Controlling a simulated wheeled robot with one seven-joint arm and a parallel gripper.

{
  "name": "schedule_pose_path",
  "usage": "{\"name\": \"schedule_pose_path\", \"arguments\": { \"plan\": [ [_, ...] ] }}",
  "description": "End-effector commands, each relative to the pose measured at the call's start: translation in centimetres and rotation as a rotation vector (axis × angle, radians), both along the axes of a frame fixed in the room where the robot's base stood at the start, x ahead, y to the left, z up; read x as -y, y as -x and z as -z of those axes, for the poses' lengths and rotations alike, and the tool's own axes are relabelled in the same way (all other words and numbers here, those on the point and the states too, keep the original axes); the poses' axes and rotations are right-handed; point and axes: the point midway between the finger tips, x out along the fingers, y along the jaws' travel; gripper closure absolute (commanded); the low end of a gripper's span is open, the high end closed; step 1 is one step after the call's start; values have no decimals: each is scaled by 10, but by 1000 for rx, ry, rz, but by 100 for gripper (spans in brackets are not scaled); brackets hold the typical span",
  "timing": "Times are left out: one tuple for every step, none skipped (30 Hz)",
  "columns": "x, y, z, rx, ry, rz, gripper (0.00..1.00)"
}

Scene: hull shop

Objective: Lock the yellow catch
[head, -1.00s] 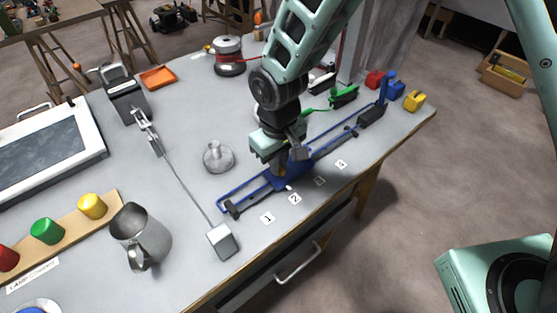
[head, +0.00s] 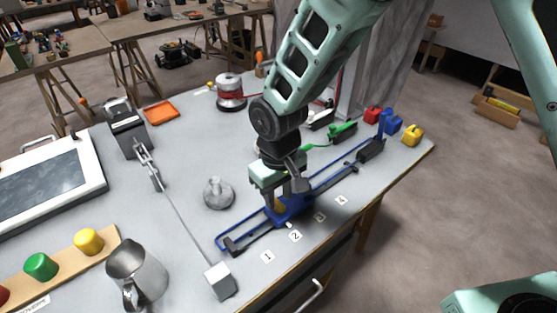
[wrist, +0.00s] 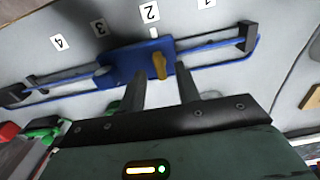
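The yellow catch (wrist: 159,66) stands on a blue carriage (wrist: 135,62) that sits on a blue-railed slide. In the head view the catch (head: 279,206) is partly hidden by my gripper, and the carriage (head: 294,206) is near the "2" label. In the wrist view a white pointer on the carriage lines up with the label "2" (wrist: 150,12). My gripper (head: 284,197) is over the carriage. In the wrist view its two fingers (wrist: 161,76) are apart, with the catch showing between their tips. I cannot tell whether either finger touches it.
A grey knob (head: 218,194) on a round base and a rod with a pale block (head: 220,281) lie left of the slide. A metal jug (head: 137,272) and lamp buttons (head: 88,241) are at front left.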

Motion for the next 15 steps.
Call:
{"name": "schedule_pose_path", "arguments": {
  "plan": [
    [-1,-1,-10,4,-4,0,67],
    [0,-1,-16,4,-4,0,67],
    [-1,-1,-25,4,-4,0,67],
    [-1,-1,-32,6,-5,0,67],
    [-1,-1,-40,5,-5,0,67],
    [-1,-1,-49,6,-5,0,67],
    [-1,-1,-56,6,-5,0,67],
    [-1,-1,-64,6,-5,0,67],
    [-1,-1,-73,6,-5,0,67],
    [-1,-1,-80,6,-5,1,67],
    [-1,-1,-87,5,-5,1,67],
    [-1,-1,-97,6,-5,1,67],
    [0,-1,-103,5,-5,1,67],
    [0,-1,-110,6,-5,1,67],
    [0,-1,-118,5,-5,1,67]
  ]
}}
